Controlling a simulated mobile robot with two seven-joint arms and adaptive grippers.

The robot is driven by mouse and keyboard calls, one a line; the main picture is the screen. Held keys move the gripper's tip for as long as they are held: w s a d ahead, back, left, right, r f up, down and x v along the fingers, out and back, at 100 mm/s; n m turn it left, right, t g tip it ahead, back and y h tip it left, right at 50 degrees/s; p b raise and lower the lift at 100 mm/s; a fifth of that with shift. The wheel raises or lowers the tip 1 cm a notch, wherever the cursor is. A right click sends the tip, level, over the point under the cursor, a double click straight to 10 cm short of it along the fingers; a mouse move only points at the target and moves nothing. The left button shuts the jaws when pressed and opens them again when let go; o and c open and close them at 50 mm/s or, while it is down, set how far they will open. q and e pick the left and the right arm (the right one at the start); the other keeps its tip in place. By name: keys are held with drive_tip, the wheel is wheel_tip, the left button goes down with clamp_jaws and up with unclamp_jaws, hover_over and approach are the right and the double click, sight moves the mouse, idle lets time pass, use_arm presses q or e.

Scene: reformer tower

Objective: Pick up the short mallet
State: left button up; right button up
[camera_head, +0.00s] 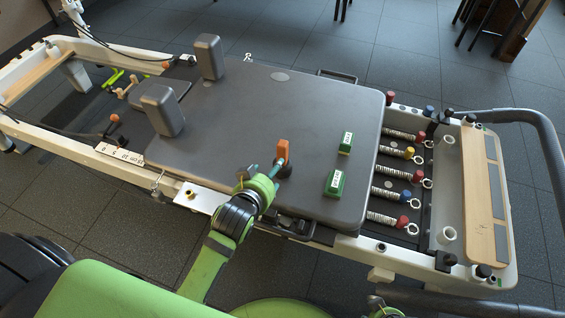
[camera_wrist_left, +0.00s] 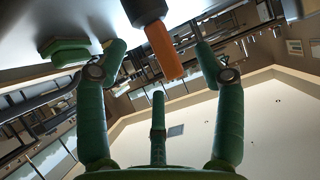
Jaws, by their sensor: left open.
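The short mallet, with an orange handle (camera_head: 282,151) and a dark head, stands near the front edge of the grey reformer carriage (camera_head: 300,110). In the left wrist view its orange handle (camera_wrist_left: 163,50) and dark head (camera_wrist_left: 145,9) show at the top, between the outer fingers and ahead of them. My left gripper (camera_head: 274,172) is open, at the carriage's front edge, close beside the mallet. Its spread green fingers (camera_wrist_left: 160,70) hold nothing; I cannot tell whether any touches the mallet. A small green part at the bottom edge seems to be my right gripper (camera_head: 386,311), mostly cut off.
Two green labelled blocks, one nearer (camera_head: 335,184) and one farther (camera_head: 346,143), sit right of the mallet. Two grey shoulder rests (camera_head: 162,110) rise at the left of the carriage. Springs with coloured knobs (camera_head: 388,193) lie to the right. The carriage's middle is clear.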

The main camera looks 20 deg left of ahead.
sight(283, 154)
use_arm(q)
drive_tip(key=w, duration=0.1)
drive_tip(key=w+d+r+t, duration=0.1)
drive_tip(key=shift+w+r, duration=0.2)
drive_tip(key=shift+w, duration=0.1)
drive_tip(key=shift+w+d+t, duration=0.15)
drive_tip(key=shift+w+t, duration=0.15)
drive_tip(key=shift+w, duration=0.1)
drive_tip(key=shift+b+x, duration=0.4)
drive_tip(key=shift+x, duration=0.4)
drive_tip(key=b+x, duration=0.1)
drive_tip(key=x, duration=0.3)
drive_tip(key=shift+f+b, duration=0.2)
drive_tip(key=shift+b, duration=0.1)
drive_tip(key=shift+w+f, duration=0.15)
drive_tip(key=shift+w, duration=0.2)
clamp_jaws()
use_arm(e)
drive_tip(key=shift+w+a+r, duration=0.1)
drive_tip(key=shift+w+r, duration=0.2)
drive_tip(key=shift+r, duration=0.25)
drive_tip(key=shift+w+r, duration=0.3)
drive_tip(key=shift+r, duration=0.2)
